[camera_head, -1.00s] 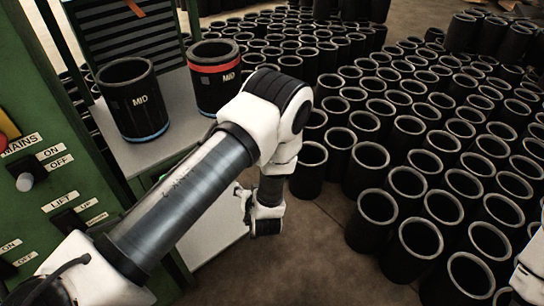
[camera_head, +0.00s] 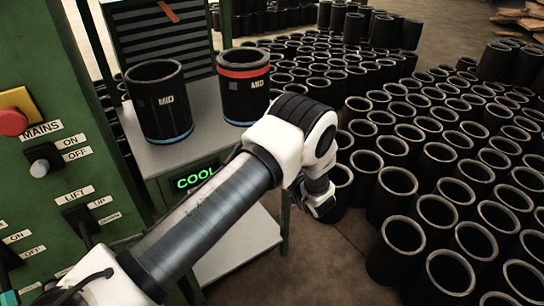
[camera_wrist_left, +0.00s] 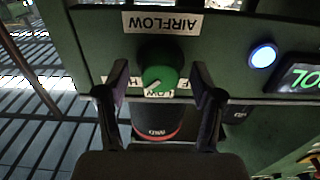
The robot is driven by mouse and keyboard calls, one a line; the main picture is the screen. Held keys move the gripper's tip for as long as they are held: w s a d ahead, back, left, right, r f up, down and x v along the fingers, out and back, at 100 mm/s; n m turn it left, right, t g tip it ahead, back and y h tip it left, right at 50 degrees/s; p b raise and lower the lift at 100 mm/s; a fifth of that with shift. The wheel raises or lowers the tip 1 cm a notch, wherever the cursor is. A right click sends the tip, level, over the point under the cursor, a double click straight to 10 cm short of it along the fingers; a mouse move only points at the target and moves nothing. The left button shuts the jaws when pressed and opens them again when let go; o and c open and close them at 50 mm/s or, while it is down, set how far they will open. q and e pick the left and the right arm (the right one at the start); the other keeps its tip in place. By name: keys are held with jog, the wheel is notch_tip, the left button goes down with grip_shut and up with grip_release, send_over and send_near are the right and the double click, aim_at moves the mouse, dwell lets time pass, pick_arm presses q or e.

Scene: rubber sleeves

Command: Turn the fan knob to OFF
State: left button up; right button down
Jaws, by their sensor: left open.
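No label reading FAN is legible. In the left wrist view a green round knob (camera_wrist_left: 160,68) with a white pointer sits below an upside-down AIRFLOW label (camera_wrist_left: 162,23). Its pointer slants to the lower left; a partly hidden LOW label is at its lower edge. My left gripper (camera_wrist_left: 157,93) is open, its fingers on either side of the knob in the picture; I cannot tell whether they touch it. My right gripper is not in view.
A green panel at left holds a MAINS switch (camera_head: 42,160), a red button (camera_head: 12,122) and a LIFT switch (camera_head: 80,222). Two black sleeves (camera_head: 160,105) (camera_head: 243,95) stand on the bench above a COOL display (camera_head: 193,180). Many sleeves (camera_head: 400,190) crowd the floor at right.

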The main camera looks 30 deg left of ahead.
pick_arm(q)
jog(key=c, duration=1.2)
jog(key=shift+o, duration=0.2)
jog(key=shift+n+b, duration=3.8)
jog(key=shift+n, duration=5.2)
